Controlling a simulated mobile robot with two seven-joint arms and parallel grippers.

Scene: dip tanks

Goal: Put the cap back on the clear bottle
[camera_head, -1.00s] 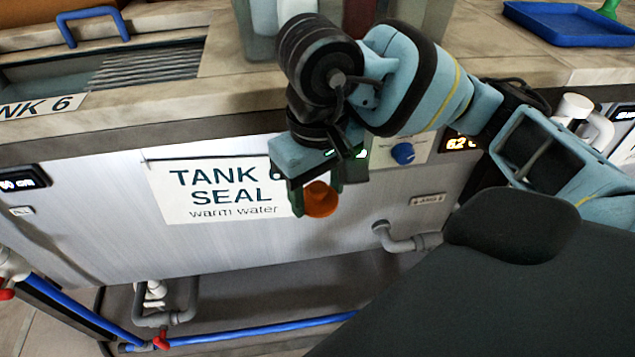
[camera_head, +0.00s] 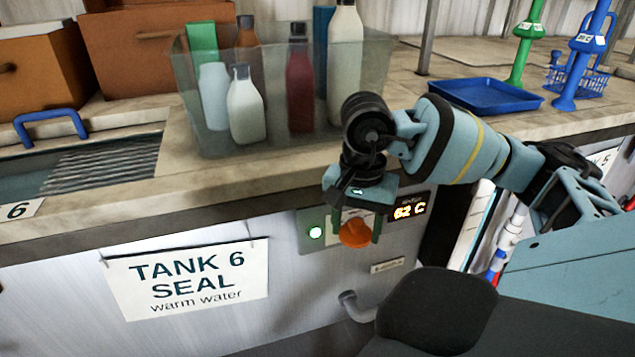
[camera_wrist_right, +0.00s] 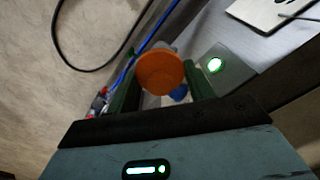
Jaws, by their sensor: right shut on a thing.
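An orange round cap (camera_head: 355,234) is held between the fingers of my right gripper (camera_head: 358,226), in front of the tank's control panel and below the counter edge. In the right wrist view the cap (camera_wrist_right: 160,72) sits between the two green fingers of the right gripper (camera_wrist_right: 163,85). I cannot pick out the clear bottle for sure. A pale bottle (camera_head: 213,97) with no dark cap showing stands in the see-through bin (camera_head: 190,135) on the counter, seen through its wall. My left gripper is not in view.
Several other bottles stand in the bin, including a white one (camera_head: 246,108) and a dark red one (camera_head: 300,85). A blue tray (camera_head: 487,95) lies on the counter to the right. Tank 6 (camera_head: 95,165) opens at left. The counter between bin and tray is largely clear.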

